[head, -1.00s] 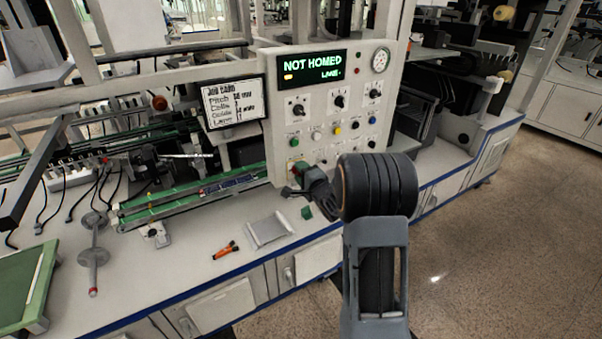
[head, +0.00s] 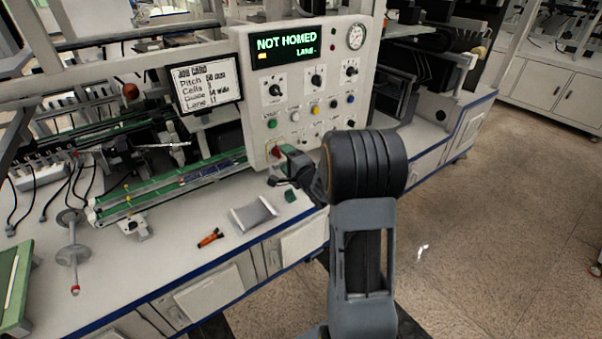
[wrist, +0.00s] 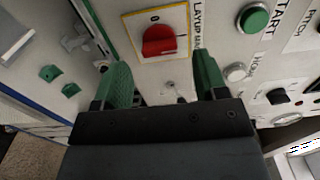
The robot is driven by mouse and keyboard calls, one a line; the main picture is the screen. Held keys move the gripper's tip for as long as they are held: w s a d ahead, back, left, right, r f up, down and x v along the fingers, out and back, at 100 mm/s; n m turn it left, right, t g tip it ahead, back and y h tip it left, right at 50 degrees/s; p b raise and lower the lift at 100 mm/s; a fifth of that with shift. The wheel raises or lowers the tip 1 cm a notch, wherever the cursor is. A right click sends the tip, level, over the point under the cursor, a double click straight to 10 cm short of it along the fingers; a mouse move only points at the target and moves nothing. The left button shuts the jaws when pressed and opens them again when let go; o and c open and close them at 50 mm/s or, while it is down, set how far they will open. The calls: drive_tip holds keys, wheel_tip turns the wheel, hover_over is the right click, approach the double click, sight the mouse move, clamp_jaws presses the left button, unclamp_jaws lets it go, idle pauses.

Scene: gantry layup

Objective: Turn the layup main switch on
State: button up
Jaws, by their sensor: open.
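The layup main switch is a red rotary handle (wrist: 159,40) on a yellow plate, next to the partly hidden label "LAYUP MA…" in the wrist view. In the head view the red switch (head: 276,152) is at the lower left of the white control panel (head: 257,132), partly covered by my gripper. My gripper (wrist: 162,75) is open and empty, its two green fingers pointing at the panel. The switch lies between and beyond the fingertips in the wrist view. I cannot tell whether a finger touches the panel. The panel display (head: 284,46) reads "NOT HOMED".
A green START button (wrist: 254,18) and a black PITCH knob (wrist: 277,96) are to the right of the switch. A job card screen (head: 208,84) stands left of the panel. A screwdriver-like orange tool (head: 210,238) and a grey tray (head: 253,214) lie on the bench below.

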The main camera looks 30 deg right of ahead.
drive_tip(key=s+d+b, duration=0.1)
drive_tip(key=s, duration=0.9)
drive_tip(key=shift+s, duration=0.3)
drive_tip(key=shift+d, duration=0.1)
